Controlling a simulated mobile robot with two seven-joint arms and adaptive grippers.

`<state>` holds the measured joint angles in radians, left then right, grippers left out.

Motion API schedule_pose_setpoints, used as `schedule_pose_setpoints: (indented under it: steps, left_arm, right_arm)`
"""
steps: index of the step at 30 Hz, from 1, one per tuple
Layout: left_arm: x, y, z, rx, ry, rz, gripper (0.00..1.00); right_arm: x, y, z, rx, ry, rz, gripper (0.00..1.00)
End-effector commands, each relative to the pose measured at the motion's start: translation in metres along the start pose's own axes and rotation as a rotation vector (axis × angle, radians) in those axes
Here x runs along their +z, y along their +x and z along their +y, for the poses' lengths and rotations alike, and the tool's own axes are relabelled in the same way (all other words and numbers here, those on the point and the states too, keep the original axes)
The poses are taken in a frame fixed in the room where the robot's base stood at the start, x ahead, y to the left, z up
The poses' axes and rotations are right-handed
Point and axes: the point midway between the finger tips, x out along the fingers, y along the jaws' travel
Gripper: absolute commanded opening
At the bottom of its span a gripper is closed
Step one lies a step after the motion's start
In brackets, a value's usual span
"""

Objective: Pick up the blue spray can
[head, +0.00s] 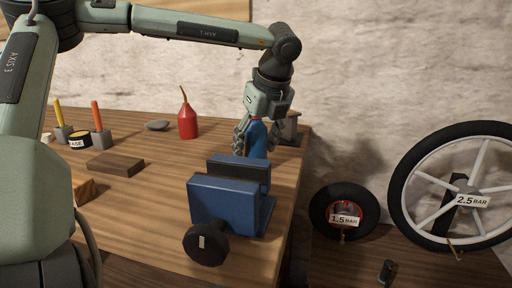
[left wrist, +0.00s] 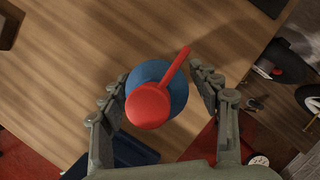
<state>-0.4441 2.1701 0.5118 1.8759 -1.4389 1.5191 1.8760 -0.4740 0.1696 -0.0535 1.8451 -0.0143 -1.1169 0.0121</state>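The blue spray can (head: 257,139) stands on the wooden workbench behind the blue vise, and its lower part is hidden by the vise in the head view. In the left wrist view the can (left wrist: 178,100) is seen from above, with a red cap and a thin red straw. My left gripper (head: 258,132) points down over the can, its fingers on either side of it. The left wrist view shows the open fingers (left wrist: 159,85) with narrow gaps to the can. My right gripper is not in view.
The blue vise (head: 215,200) is close in front of the can. A red oil can (head: 187,120), a grey stone (head: 157,126), a dark wooden block (head: 115,164) and holders with upright tools stand to the left. The bench's right edge (head: 300,180) is near; wheels stand beyond it.

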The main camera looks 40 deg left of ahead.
Motion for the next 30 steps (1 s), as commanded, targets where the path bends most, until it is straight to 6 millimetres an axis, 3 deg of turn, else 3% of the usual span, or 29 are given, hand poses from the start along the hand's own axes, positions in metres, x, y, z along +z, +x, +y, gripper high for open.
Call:
schedule_pose_setpoints:
  steps: [1,12,23,30]
  left_arm:
    - [0.000,0.000,0.000,0.000,0.000,0.000,0.52]
    - [0.000,-0.001,0.000,-0.001,-0.001,-0.001,0.08]
    - [0.003,-0.007,-0.001,-0.002,-0.003,-0.001,0.07]
    - [0.018,-0.042,-0.001,-0.005,-0.003,-0.006,0.07]
  right_arm:
    - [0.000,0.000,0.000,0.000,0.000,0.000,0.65]
    - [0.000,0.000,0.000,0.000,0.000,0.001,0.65]
    - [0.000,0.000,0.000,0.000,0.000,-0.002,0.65]
    - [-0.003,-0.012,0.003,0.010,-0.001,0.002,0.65]
